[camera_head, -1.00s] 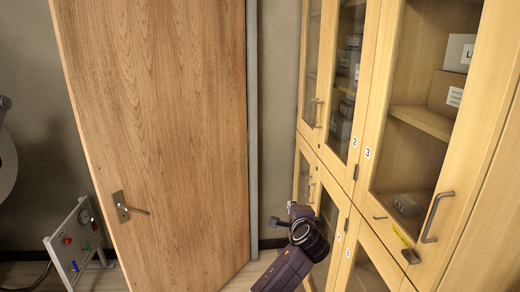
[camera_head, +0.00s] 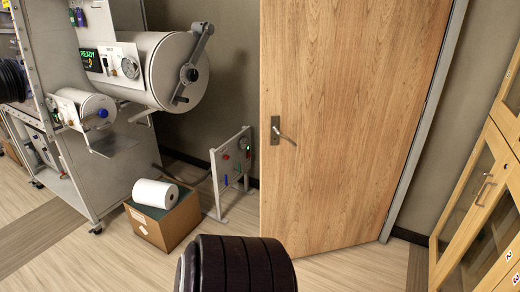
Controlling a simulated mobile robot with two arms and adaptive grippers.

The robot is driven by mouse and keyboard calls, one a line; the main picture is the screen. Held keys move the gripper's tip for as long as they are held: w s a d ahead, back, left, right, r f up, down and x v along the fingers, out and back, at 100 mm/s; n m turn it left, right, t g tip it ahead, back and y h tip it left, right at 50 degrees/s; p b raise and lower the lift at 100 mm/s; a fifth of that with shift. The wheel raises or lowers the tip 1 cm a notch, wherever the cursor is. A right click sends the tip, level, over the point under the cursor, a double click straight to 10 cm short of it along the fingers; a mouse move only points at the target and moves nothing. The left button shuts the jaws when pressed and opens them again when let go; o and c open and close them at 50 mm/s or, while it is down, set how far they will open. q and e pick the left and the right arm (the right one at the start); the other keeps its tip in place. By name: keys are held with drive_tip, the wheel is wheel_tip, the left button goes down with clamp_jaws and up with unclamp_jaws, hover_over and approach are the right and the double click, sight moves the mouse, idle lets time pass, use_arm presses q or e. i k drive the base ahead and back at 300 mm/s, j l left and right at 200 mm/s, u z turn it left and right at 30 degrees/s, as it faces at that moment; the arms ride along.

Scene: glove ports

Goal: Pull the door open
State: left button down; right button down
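The wooden door (camera_head: 345,110) stands right of centre in the head view. Its right side meets the grey door frame (camera_head: 428,120), and its free left edge stands out from the wall line, so the door appears partly open. The metal lever handle (camera_head: 284,136) is near the free left edge, and nothing visible touches it. A dark ribbed part of my own arm shows at the bottom centre, in front of the door's lower left corner. Neither gripper shows. The doorway behind the door is hidden.
A small panel stand (camera_head: 231,165) is just left of the door. A cardboard box (camera_head: 165,226) with a white roll (camera_head: 155,193) stands on the floor. A grey cylinder apparatus (camera_head: 165,75) is at left. Wooden glass-door cabinets (camera_head: 490,190) are at right.

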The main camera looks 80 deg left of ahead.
sight(348, 82)
drive_tip(key=j+u, duration=0.15)
drive_tip(key=u, duration=0.35)
drive_tip(key=i+j+u, duration=0.1)
drive_tip(key=u, duration=0.35)
drive_tip(key=j+u, duration=0.15)
drive_tip(key=u, duration=0.35)
drive_tip(key=i+u, duration=0.15)
drive_tip(key=u, duration=0.35)
